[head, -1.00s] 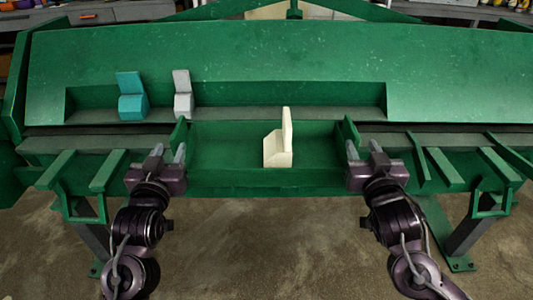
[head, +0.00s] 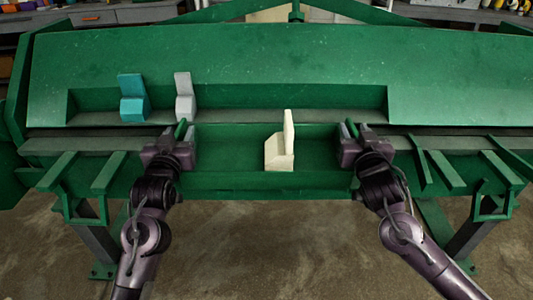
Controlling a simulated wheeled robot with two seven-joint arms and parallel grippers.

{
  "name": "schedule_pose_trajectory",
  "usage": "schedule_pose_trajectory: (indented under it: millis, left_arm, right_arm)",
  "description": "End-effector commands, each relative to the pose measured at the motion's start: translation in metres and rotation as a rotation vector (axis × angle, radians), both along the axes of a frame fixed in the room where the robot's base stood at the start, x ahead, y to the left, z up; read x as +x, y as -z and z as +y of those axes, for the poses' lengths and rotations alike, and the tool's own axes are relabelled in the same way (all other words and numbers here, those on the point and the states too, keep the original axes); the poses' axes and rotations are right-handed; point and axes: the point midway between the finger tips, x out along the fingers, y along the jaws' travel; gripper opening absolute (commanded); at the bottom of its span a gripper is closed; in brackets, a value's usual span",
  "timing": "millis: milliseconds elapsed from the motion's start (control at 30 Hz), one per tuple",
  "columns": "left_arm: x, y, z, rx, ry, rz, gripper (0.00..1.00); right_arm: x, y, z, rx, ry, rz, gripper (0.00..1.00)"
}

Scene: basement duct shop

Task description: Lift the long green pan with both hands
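The long green pan (head: 235,182) sits level in the middle of the green machine. A cream angular block (head: 279,157) stands inside it, right of its middle. My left gripper (head: 180,131) is at the pan's left end, with its fingers on either side of the green end piece there. My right gripper (head: 353,130) is at the right end in the same way. Both look open, with small gaps beside the end pieces. The grippers hide most of both pan ends.
A teal block (head: 133,106) and a grey block (head: 186,105) stand on the machine's ledge behind the pan, to the left. Green support arms (head: 112,170) flank the pan on both sides. The concrete floor (head: 268,250) in front is clear.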

Motion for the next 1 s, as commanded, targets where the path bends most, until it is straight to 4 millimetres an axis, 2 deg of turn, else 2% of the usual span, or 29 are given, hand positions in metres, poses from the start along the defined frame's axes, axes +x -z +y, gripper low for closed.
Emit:
schedule_pose_trajectory:
  millis: [100, 400, 1000]
  left_arm:
    - [-0.0002, 0.0001, 0.0000, 0.000, 0.000, 0.000, 0.37]
    - [-0.0004, 0.0001, -0.0001, 0.000, 0.000, 0.000, 0.00]
    - [-0.0004, 0.0004, 0.0000, 0.001, 0.000, 0.000, 0.00]
  right_arm:
    - [-0.0002, 0.0002, 0.0001, 0.000, 0.000, 0.000, 0.37]
    - [-0.0004, 0.0003, 0.0000, 0.000, 0.000, 0.000, 0.00]
    - [-0.0004, 0.0005, -0.0001, 0.000, 0.000, 0.001, 0.00]
